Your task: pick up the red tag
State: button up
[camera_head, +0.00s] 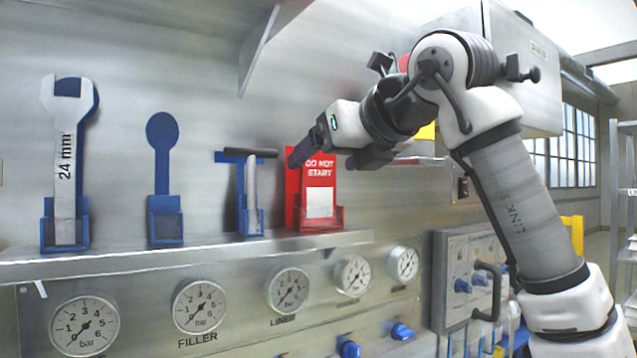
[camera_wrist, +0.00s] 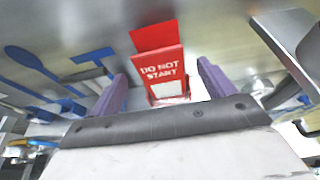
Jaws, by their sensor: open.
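The red tag (camera_head: 320,180) reads "DO NOT START" and has a white label. It stands upright in a red holder (camera_head: 318,218) on the shelf, with a red backing behind it. My gripper (camera_head: 325,160) is open in front of the tag, its fingers pointing toward the panel. In the wrist view the tag (camera_wrist: 160,72) shows ahead, between the two purple fingers of my gripper (camera_wrist: 165,82). Nothing is held. One finger overlaps the upper left of the tag in the head view, and I cannot tell whether it touches.
A 24 mm wrench (camera_head: 66,165), a blue spoon-shaped silhouette with a holder (camera_head: 165,220) and a T-handle tool (camera_head: 251,185) stand left of the tag along the shelf (camera_head: 180,257). Gauges (camera_head: 290,290) sit below. A grey box (camera_head: 515,65) is behind my arm.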

jog(key=shift+w+a+f, duration=0.25)
jog(key=shift+w+a, duration=0.05)
jog(key=shift+w, duration=0.25)
jog(key=c, duration=1.1)
jog(key=shift+o, duration=0.2)
notch_tip(320, 180, up, 20)
jog(key=p, duration=1.1)
